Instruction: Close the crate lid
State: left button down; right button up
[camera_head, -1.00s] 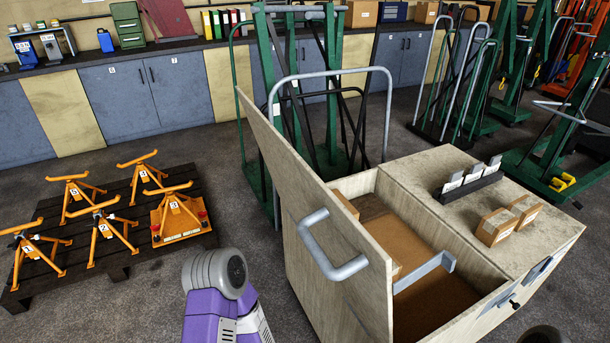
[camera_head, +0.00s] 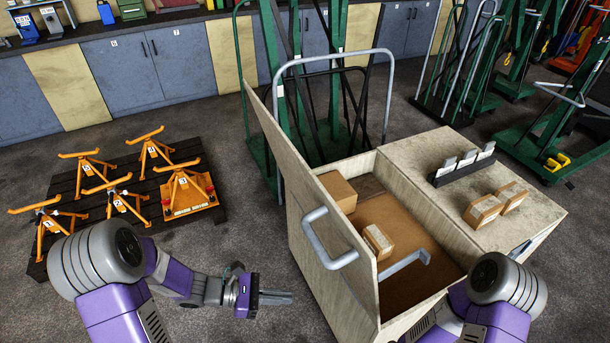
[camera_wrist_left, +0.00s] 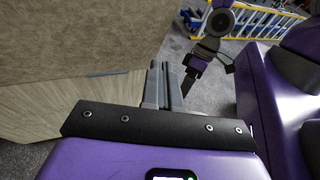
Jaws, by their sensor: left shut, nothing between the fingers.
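The pale wooden crate (camera_head: 410,157) stands right of centre in the head view. Its lid (camera_head: 297,185) stands up steeply on the left side, and the crate is open. My left gripper (camera_head: 288,297) is shut and empty, left of the lid and lower in the picture than the handle, apart from both. Its closed fingers (camera_wrist_left: 163,75) show in the left wrist view, beside a pale wooden surface. My right arm is at the crate's near right; its gripper is hidden in the head view, and its jaws are unclear in the wrist view.
Cardboard boxes (camera_head: 338,190) lie inside the crate, with a grey bar (camera_head: 402,262) by its near side. More boxes (camera_head: 483,210) sit on the fixed top. Orange stands (camera_head: 120,203) occupy a dark pallet at left.

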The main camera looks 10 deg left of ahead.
aim_at(318, 188)
pick_arm(q)
jog(key=w+a+r+n+t+h+p, duration=0.1)
jog(key=w+a+r+n+t, duration=0.2)
jog(key=r, duration=0.6)
jog(key=w+a+r+n+t+h+p, duration=0.1)
jog(key=w+a+r+t+h+p, duration=0.25)
jog(key=r, duration=0.65)
jog(key=shift+t+y, duration=0.85)
jog(key=x, duration=1.3)
jog(key=shift+w, duration=0.15)
pick_arm(e)
notch_tip(318, 188, up, 6)
jog(key=shift+f, duration=0.15)
